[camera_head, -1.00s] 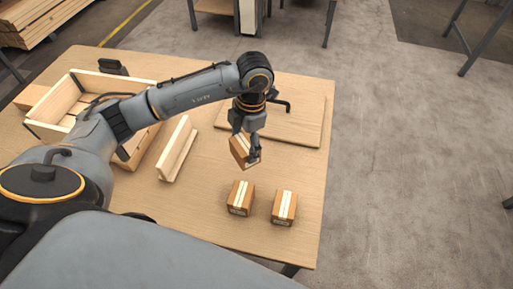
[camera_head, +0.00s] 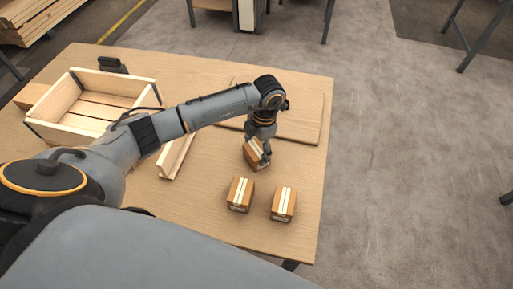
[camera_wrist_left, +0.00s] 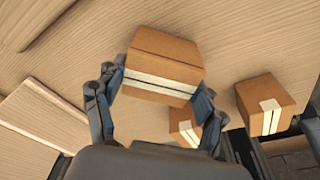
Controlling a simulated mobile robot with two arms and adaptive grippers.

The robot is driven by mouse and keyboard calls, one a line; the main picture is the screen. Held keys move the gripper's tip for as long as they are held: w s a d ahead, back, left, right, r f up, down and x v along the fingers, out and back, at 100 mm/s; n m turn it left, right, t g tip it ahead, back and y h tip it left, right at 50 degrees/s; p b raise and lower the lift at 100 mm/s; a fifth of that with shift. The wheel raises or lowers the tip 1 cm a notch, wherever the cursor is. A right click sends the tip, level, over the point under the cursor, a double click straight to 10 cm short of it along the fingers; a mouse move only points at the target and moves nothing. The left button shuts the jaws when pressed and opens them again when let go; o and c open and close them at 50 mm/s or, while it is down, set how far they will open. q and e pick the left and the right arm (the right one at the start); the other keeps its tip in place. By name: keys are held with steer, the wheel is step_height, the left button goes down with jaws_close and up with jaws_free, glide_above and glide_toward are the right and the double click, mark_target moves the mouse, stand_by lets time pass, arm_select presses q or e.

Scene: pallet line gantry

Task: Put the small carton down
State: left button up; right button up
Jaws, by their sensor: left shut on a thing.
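The small carton (camera_head: 254,155), brown with white tape, is held by my left gripper (camera_head: 263,150) over the right part of the wooden table. In the left wrist view the carton (camera_wrist_left: 165,62) sits between the two fingers of the gripper (camera_wrist_left: 155,92), tilted in the picture. I cannot tell whether its underside touches the table. Two similar cartons stand on the table nearer to me, a left one (camera_head: 240,194) and a right one (camera_head: 284,204). In the left wrist view, one is partly hidden behind the held carton and a finger. My right gripper is not in view.
The table (camera_head: 205,225) has an open wooden crate (camera_head: 95,130) at its left and a wooden rail piece (camera_head: 176,158) beside it. A flat board (camera_head: 305,110) lies behind the held carton. The table's right edge is near the two standing cartons.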

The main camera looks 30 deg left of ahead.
arm_select(q)
steer(key=shift+f, duration=0.2)
steer(key=o, duration=1.4)
steer(key=shift+r, duration=0.15)
steer(key=r, duration=0.4)
steer(key=w+r, duration=0.1)
steer(key=r, duration=0.3)
steer(key=d+r+b, duration=0.1)
steer(key=r, duration=0.3)
steer(key=shift+w, duration=0.3)
